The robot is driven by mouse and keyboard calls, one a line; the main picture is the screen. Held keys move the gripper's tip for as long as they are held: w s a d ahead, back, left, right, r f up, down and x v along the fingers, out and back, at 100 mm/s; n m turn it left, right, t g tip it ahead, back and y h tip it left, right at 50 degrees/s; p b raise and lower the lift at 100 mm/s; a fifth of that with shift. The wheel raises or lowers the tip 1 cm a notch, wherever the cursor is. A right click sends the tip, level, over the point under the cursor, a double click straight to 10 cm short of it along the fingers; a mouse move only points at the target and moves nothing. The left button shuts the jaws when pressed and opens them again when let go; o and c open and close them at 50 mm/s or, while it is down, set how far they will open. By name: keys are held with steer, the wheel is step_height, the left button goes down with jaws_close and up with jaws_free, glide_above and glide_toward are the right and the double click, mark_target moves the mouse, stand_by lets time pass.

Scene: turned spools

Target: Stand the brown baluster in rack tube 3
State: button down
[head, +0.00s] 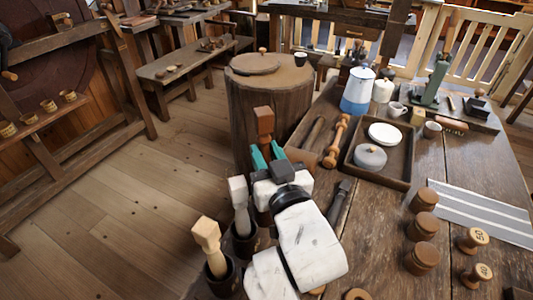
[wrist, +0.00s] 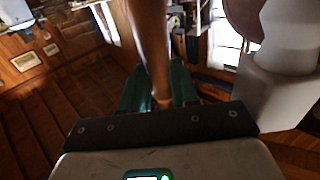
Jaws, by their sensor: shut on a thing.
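The brown baluster (head: 264,122) stands up from between the teal fingers of my gripper (head: 269,157), its square block end at the top. In the wrist view the brown baluster (wrist: 148,40) also rises between the fingers of my gripper (wrist: 158,92), which are shut on it. Its lower end is hidden. Two dark rack tubes show left of my arm: the front tube (head: 216,283) holds a pale wood baluster (head: 209,245), and the one behind (head: 245,244) holds a whitish baluster (head: 239,200). I cannot read tube numbers; my arm hides the area to their right.
The table holds a dark tray (head: 399,184) with a white dish and grey lidded pot, a blue and white coffee pot (head: 358,92), and several round brown wooden pieces (head: 423,228). An orange-brown turned piece (head: 336,142) lies beside the tray. A stump (head: 262,100) stands behind my gripper.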

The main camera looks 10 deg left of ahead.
steer(key=shift+f+b, duration=0.8)
steer(key=shift+f, duration=0.4)
steer(key=shift+f, duration=0.1)
steer(key=shift+s+f+b, duration=0.1)
steer(key=shift+f+b, duration=1.05)
steer(key=shift+f, duration=0.25)
